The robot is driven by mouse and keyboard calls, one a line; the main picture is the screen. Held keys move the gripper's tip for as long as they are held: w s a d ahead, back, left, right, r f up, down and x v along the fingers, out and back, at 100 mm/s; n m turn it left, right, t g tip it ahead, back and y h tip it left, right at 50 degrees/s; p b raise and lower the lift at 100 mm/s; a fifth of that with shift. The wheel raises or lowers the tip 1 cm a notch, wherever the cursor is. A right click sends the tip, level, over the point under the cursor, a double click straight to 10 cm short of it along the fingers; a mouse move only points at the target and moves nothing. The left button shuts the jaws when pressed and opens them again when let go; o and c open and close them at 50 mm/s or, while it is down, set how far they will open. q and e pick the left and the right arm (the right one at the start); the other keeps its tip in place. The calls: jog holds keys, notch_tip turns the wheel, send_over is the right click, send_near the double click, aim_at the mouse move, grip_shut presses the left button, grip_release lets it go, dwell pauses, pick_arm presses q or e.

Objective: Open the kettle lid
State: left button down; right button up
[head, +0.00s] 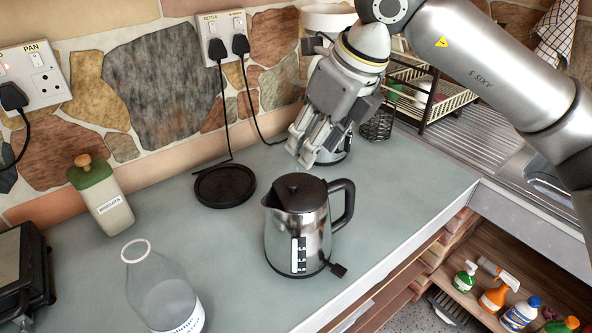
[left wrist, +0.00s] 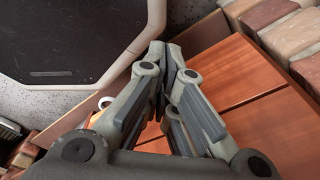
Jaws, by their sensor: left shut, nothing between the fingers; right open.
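The kettle (head: 283,243) is steel with a black lid (head: 300,190), a black handle on its right and a black switch low on the right. It stands upright on the counter, off its round black base (head: 225,186). The lid looks closed. My right gripper (head: 304,164) is open and empty, just above and behind the lid, apart from it as far as I can tell. My left gripper (left wrist: 166,50) is shut and empty in the left wrist view; the head view does not show it.
A dish rack (head: 430,95) and sink are at the right. Cleaning bottles (head: 495,295) stand on a low shelf. The counter's front edge runs right of the kettle.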

aim_at(293, 183)
jog(key=p+x, duration=0.2)
jog(key=x, duration=0.8)
jog(key=shift+f+p, duration=0.35)
jog(key=shift+p, duration=0.05)
jog(key=shift+c, duration=0.3)
grip_shut()
